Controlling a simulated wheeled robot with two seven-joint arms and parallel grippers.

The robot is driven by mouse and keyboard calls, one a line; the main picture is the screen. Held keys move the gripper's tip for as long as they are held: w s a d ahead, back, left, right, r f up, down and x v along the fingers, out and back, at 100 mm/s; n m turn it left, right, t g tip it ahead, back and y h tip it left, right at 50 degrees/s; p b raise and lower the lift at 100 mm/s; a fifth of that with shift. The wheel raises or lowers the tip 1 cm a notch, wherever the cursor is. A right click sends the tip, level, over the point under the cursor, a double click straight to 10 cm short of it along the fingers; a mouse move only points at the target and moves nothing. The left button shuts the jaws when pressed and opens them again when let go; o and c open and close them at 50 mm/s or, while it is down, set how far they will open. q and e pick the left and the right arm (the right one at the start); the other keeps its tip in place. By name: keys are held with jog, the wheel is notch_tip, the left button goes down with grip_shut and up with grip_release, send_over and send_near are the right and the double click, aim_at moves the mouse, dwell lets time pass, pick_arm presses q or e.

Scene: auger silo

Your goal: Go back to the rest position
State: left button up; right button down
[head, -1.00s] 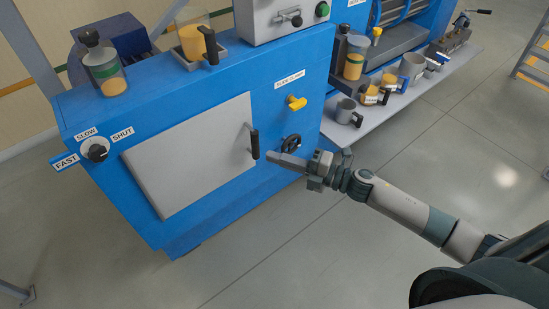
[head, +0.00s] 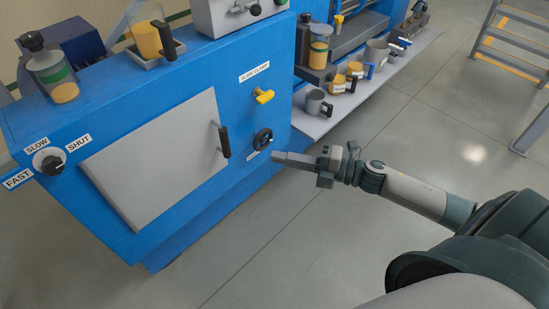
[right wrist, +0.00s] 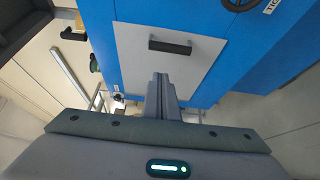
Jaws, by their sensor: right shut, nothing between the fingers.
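My right gripper (head: 283,157) is shut and empty. In the head view it is held in front of the blue machine (head: 240,150), just right of and below the black handwheel (head: 263,139); no contact shows. In the right wrist view its closed fingers (right wrist: 161,90) point toward the machine's grey door (right wrist: 192,65) with its black handle (right wrist: 170,47). The grey door (head: 150,165) is shut in the head view, and its handle (head: 222,140) is left of my gripper. My left gripper is in neither view.
A yellow clamp knob (head: 264,96) is above the handwheel. A low grey shelf (head: 312,126) carries a grey mug (head: 317,103) and several cups. A dial (head: 49,161) is on the machine's left. Steps (head: 515,45) stand at the back right. The floor (head: 330,220) in front is clear.

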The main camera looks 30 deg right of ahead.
jog(key=shift+d, duration=0.1)
dwell(0.5)
jog(key=d+f+m+t+h, duration=0.1)
jog(key=d+f+m+h, duration=0.2)
jog(key=f, duration=0.5)
jog(key=d+f+m+h, duration=0.1)
jog(key=f+m+h, duration=0.2)
jog(key=f+m, duration=0.35)
jog(key=d+f+m+t+h, duration=0.1)
jog(key=d+f+m+h, duration=0.15)
jog(key=f, duration=0.65)
jog(key=s+f+m+g+h, duration=0.2)
jog(key=s+f+m, duration=0.3)
jog(key=f, duration=0.6)
jog(key=s+a+f+m+g, duration=0.4)
jog(key=s+a+f, duration=0.3)
jog(key=s+f, duration=0.5)
jog(key=s+a+f+m+g+h, duration=0.1)
jog(key=s+a+f+m+g, duration=0.2)
jog(key=s+a+f, duration=0.4)
jog(key=s+f, duration=0.4)
jog(key=s, duration=0.5)
jog(key=shift+a+f+m+g, duration=0.15)
jog(key=shift+f+m+g, duration=0.25)
jog(key=shift+h, duration=0.25)
